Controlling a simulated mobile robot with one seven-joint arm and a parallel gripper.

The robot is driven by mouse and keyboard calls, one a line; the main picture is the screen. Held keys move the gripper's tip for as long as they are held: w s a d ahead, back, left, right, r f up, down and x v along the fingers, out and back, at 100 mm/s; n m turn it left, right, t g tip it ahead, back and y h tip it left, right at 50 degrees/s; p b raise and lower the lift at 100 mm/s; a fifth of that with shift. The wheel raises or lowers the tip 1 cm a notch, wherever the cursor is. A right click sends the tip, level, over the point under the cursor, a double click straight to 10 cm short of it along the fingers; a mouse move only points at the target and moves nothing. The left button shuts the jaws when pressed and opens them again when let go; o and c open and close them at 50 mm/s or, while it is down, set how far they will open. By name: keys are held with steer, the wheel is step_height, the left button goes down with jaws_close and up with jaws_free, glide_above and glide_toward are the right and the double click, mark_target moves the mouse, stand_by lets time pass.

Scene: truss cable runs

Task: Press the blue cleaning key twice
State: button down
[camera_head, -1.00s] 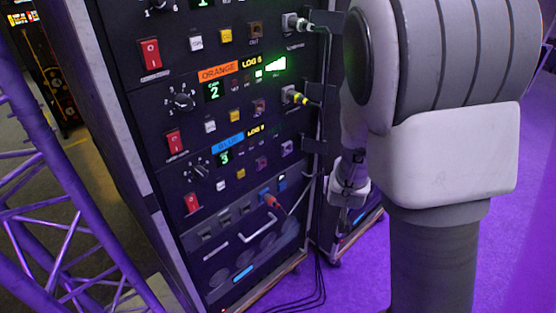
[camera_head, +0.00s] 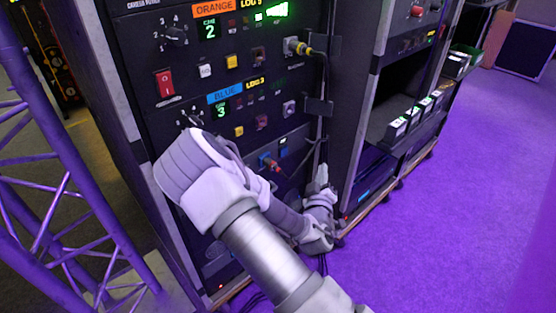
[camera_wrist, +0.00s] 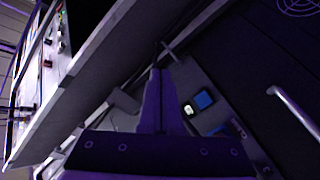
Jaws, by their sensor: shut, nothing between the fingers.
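The blue key (camera_head: 283,152) is a small square on the lower part of the rack front, right of a red plug, with a small pale patch just above it. In the wrist view the blue key (camera_wrist: 204,99) is clear, with a lit white patch (camera_wrist: 188,109) beside it. My gripper (camera_wrist: 157,75) is shut and empty; its fingers are left of the blue key in the wrist view and appear apart from it. In the head view my gripper (camera_head: 322,175) is low by the rack's right edge, small and partly hard to make out.
The red plug (camera_head: 272,165) sits left of the blue key. A handle (camera_wrist: 293,106) stands out from the panel in the wrist view. A purple truss (camera_head: 60,190) is at left. A second rack with shelves (camera_head: 405,120) is at right. The purple floor at right is clear.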

mark_target(287, 149)
steer(key=a+n+y, duration=0.1)
steer(key=a+f+n+t+b, duration=0.1)
steer(key=shift+a+n+t+y, duration=0.25)
steer(key=shift+n+t+y, duration=0.05)
steer(key=shift+y, duration=0.1)
steer(key=shift+w+a, duration=0.1)
steer(key=w+a, duration=0.5)
steer(key=w, duration=0.1)
steer(key=shift+w+b, duration=0.3)
steer(key=shift+w, duration=0.1)
steer(key=shift+w+a, duration=0.1)
stand_by(1.9)
steer(key=shift+w+a, duration=0.2)
steer(key=shift+w, duration=0.05)
steer(key=shift+w+a+r+b, duration=0.1)
steer(key=shift+w+a+b, duration=0.25)
steer(key=shift+w+b, duration=0.1)
stand_by(1.0)
